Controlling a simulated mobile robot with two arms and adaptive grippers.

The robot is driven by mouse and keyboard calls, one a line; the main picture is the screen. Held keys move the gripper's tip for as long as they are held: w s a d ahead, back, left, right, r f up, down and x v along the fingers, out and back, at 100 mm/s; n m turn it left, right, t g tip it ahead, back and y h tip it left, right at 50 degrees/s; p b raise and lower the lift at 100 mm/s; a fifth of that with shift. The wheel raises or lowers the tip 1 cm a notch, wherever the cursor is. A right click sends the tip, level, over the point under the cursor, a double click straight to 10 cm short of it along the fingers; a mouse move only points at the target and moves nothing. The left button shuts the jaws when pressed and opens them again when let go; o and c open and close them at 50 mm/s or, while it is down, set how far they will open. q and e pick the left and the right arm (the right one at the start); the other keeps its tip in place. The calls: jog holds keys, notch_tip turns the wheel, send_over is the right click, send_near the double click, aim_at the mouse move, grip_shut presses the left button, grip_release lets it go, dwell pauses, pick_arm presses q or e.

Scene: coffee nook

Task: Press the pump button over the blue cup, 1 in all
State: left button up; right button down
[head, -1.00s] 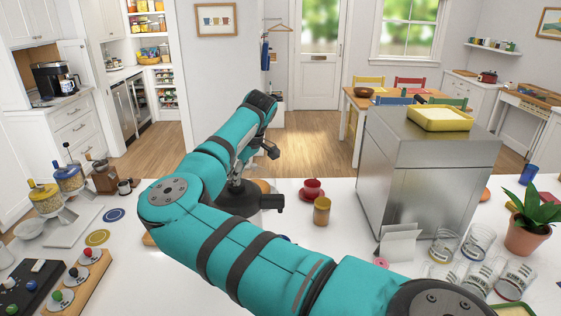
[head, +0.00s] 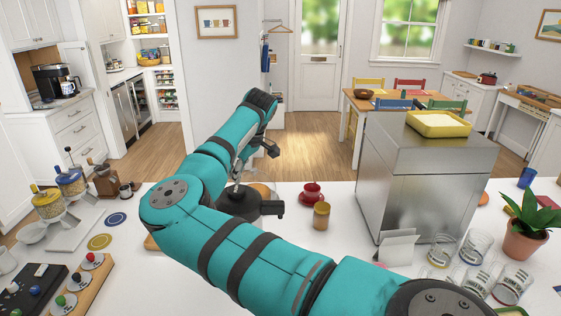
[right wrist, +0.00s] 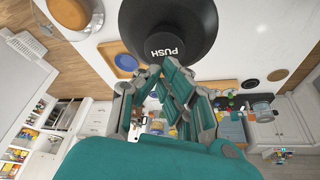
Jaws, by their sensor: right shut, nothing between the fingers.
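A round black pump button marked PUSH (right wrist: 172,25) fills the top of the right wrist view. In the head view the black pump top (head: 250,206), with its spout pointing right, stands on the white counter behind my arm. My right gripper (head: 236,184) is shut and empty, its fingertips at the pump top. In the right wrist view the closed fingers (right wrist: 162,70) reach the button's lower edge; I cannot tell if they touch it. The pump's body is hidden by my arm. No blue cup shows under the spout. My left gripper is not in view.
A red cup (head: 312,191) and an amber jar (head: 321,215) stand right of the pump. A steel box (head: 425,190), several glasses (head: 477,278) and a potted plant (head: 533,225) fill the right side. Dispensers (head: 70,182) and button panels (head: 83,282) are on the left.

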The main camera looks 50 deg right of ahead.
jog(key=shift+r+p, duration=0.35)
jog(key=shift+r, duration=2.15)
jog(key=shift+a+f, duration=0.1)
jog(key=shift+f, duration=0.05)
